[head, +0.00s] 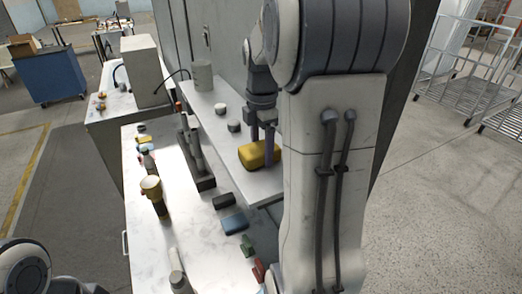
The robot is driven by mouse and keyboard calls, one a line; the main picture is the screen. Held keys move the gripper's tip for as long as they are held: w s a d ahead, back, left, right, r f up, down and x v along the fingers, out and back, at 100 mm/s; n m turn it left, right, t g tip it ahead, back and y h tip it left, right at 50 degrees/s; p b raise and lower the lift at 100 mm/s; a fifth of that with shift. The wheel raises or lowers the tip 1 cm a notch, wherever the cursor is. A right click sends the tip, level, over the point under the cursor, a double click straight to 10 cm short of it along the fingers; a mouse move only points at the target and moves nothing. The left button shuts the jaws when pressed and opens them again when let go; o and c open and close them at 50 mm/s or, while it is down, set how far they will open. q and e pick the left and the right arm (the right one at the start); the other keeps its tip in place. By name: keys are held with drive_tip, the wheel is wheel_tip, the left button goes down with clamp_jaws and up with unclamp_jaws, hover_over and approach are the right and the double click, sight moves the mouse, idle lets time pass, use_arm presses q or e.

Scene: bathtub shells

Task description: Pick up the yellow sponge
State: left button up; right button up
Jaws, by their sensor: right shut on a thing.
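The yellow sponge (257,155) is at the right part of a raised white shelf (205,112). My right gripper (263,143) reaches down from above and is shut on the yellow sponge, with a finger on either side of it. I cannot tell whether the sponge touches the shelf or is slightly above it. Part of my left arm shows at the lower left corner, but its gripper is out of view.
The white counter below holds a yellow-topped item (152,188), a dark rack (203,183) and a blue block (234,224). Wire carts (460,65) stand at right.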

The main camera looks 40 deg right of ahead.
sight(258, 148)
drive_tip(key=shift+w+r, duration=0.1)
drive_tip(key=shift+r, duration=0.35)
drive_tip(key=r+b, duration=0.1)
drive_tip(key=a+r+b, duration=0.1)
drive_tip(key=r, duration=0.1)
drive_tip(key=shift+r, duration=0.2)
drive_tip(key=a+r+b, duration=0.3)
drive_tip(key=a+r, duration=0.3)
drive_tip(key=a, duration=0.4)
drive_tip(key=shift+a+r, duration=0.35)
